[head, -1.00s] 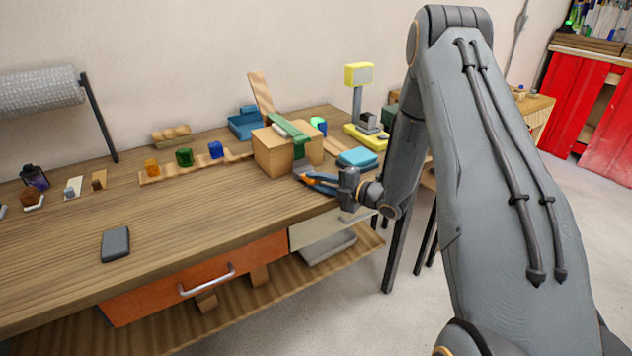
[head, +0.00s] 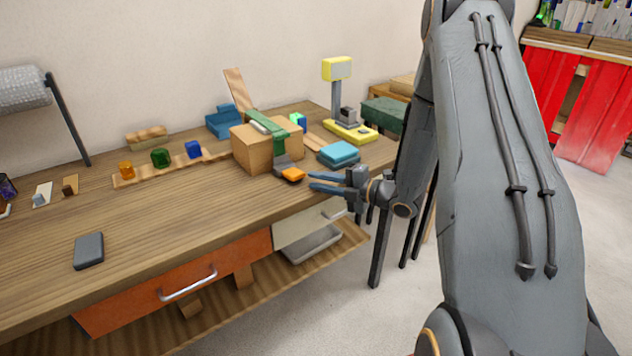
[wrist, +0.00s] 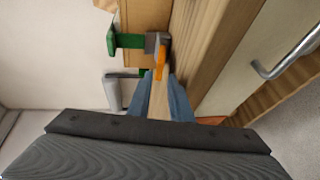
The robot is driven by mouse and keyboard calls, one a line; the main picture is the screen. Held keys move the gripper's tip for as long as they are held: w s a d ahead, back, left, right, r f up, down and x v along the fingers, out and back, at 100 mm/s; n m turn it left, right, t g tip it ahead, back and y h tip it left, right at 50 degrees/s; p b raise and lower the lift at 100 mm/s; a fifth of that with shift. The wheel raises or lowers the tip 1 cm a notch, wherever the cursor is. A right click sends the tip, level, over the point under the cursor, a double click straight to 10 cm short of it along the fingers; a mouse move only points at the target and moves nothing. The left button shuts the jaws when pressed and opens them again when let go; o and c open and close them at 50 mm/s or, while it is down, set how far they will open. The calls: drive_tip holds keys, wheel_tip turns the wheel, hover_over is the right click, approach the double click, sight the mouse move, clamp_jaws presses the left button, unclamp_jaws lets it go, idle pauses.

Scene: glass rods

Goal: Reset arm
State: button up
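My gripper (head: 318,183) is open and empty above the right part of the wooden workbench (head: 150,220). Its two blue-grey fingers stand apart, and they also show in the wrist view (wrist: 159,98). A green tool (head: 277,135) with a grey end and an orange part (head: 293,175) rests against a cardboard box (head: 252,150). The orange part lies just left of my fingertips, with a small gap in the head view. In the wrist view the orange part (wrist: 160,62) appears ahead of the fingers.
A blue stack (head: 338,153) and a yellow scale-like device (head: 350,130) stand behind my gripper. Coloured blocks (head: 160,158) sit on a wooden strip at the left. A dark grey slab (head: 88,250) lies near the front edge. An orange drawer (head: 180,285) is below; floor is open at right.

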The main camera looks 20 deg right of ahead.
drive_tip(key=shift+w+r+m+h, duration=0.25)
drive_tip(key=shift+w+m+h, duration=0.25)
drive_tip(key=shift+h, duration=0.1)
drive_tip(key=m+h, duration=0.1)
drive_tip(key=w+r+m+h, duration=0.1)
drive_tip(key=m+h, duration=0.1)
drive_tip(key=shift+d+r, duration=0.1)
drive_tip(key=shift+d, duration=0.1)
drive_tip(key=shift+d+r+m+g+h, duration=0.1)
drive_tip(key=shift+r+m+g+h, duration=0.1)
drive_tip(key=shift+m+h, duration=0.3)
drive_tip(key=shift+d+r+m+g+h, duration=0.1)
drive_tip(key=shift+m+g+h, duration=0.1)
drive_tip(key=shift+m, duration=0.5)
drive_tip(key=s+a+m+g+h, duration=0.1)
drive_tip(key=s+a+m+g, duration=0.1)
drive_tip(key=s+m, duration=0.4)
drive_tip(key=s+a+r+m+g+h, duration=0.1)
drive_tip(key=s+m+g, duration=0.4)
drive_tip(key=s, duration=1)
drive_tip(key=s+a+r+m+g+h, duration=0.1)
drive_tip(key=s+a+m+g+h, duration=0.2)
drive_tip(key=s+m, duration=0.5)
drive_tip(key=shift+s+r+g, duration=0.2)
drive_tip(key=shift+s+g, duration=0.2)
drive_tip(key=shift+s, duration=0.75)
